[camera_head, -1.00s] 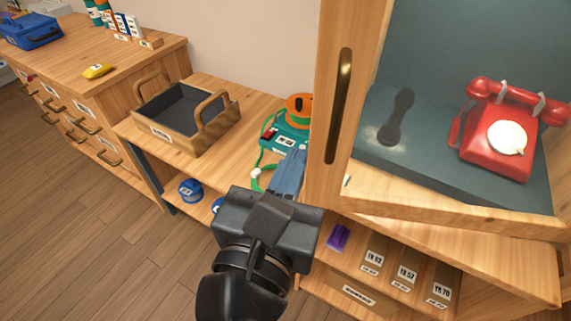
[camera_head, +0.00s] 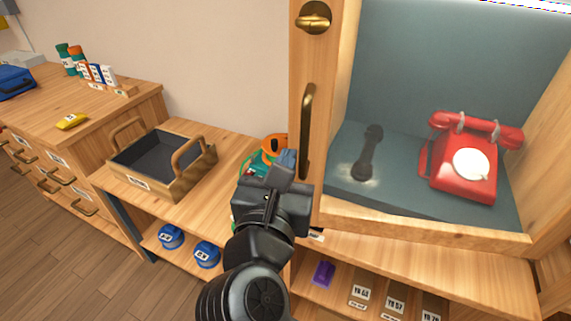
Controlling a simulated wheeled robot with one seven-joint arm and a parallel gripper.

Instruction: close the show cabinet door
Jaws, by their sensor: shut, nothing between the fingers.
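The show cabinet (camera_head: 425,60) stands at the right, with a teal interior. A wooden upright (camera_head: 313,70) at its left carries a long dark brass handle (camera_head: 307,130) and a brass turn knob (camera_head: 314,17) above. How far the door stands open I cannot tell from this angle. Inside are a red dial phone (camera_head: 465,160) and a dark handset-shaped piece (camera_head: 369,153). My gripper (camera_head: 287,158) is shut and empty, its fingertips just left of the upright in the picture, below the handle's middle. Contact with the wood cannot be told.
An orange and teal device (camera_head: 265,155) is partly hidden behind my gripper. A wooden tray (camera_head: 190,187) with handles stands left on the bench. Blue round items (camera_head: 170,236), a purple item (camera_head: 323,273) and labelled blocks sit on the lower shelf. A drawer chest (camera_head: 75,170) is far left.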

